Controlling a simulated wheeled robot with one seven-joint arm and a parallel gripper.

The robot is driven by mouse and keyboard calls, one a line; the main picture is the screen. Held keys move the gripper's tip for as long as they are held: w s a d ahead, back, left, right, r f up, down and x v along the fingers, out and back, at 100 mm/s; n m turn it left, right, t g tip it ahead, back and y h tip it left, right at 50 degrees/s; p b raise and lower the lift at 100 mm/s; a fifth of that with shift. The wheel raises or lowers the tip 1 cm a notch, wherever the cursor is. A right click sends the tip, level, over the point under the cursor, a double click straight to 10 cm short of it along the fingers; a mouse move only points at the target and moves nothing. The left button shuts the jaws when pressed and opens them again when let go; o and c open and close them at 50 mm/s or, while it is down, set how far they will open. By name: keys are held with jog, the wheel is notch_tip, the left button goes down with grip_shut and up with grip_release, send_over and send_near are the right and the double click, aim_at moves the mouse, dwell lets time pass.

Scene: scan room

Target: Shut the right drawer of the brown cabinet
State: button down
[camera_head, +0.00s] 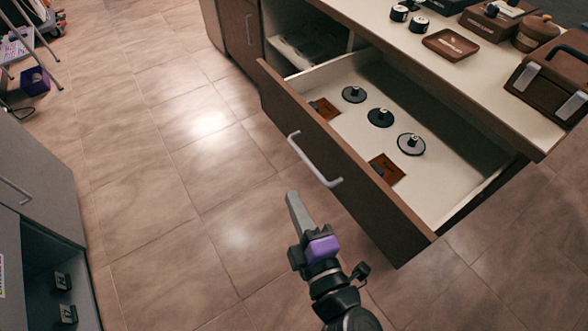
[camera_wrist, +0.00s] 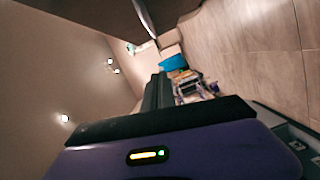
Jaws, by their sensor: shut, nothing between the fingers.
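The brown cabinet (camera_head: 440,37) stands at the upper right in the head view. Its right drawer (camera_head: 355,165) is pulled well out, with a brown front and a pale metal bar handle (camera_head: 313,160). Inside lie several dark round discs with knobs and two small brown squares. My gripper (camera_head: 294,208) is shut and empty, in front of the drawer front and a little below the handle in the picture. It looks apart from the handle.
The cabinet top carries a small brown tray (camera_head: 451,44), a brown case (camera_head: 553,82), a round pot and small dark items. An open compartment (camera_head: 312,42) lies left of the drawer. A grey cabinet (camera_head: 38,185) stands at the left. The tiled floor (camera_head: 185,180) between is clear.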

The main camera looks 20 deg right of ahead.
jog(key=w+d+f+p, duration=0.1)
jog(key=w+d+p, duration=0.1)
jog(key=w, duration=0.9)
jog(key=shift+d+f+p, duration=0.15)
jog(key=shift+d+p, duration=0.2)
jog(key=shift+d, duration=0.4)
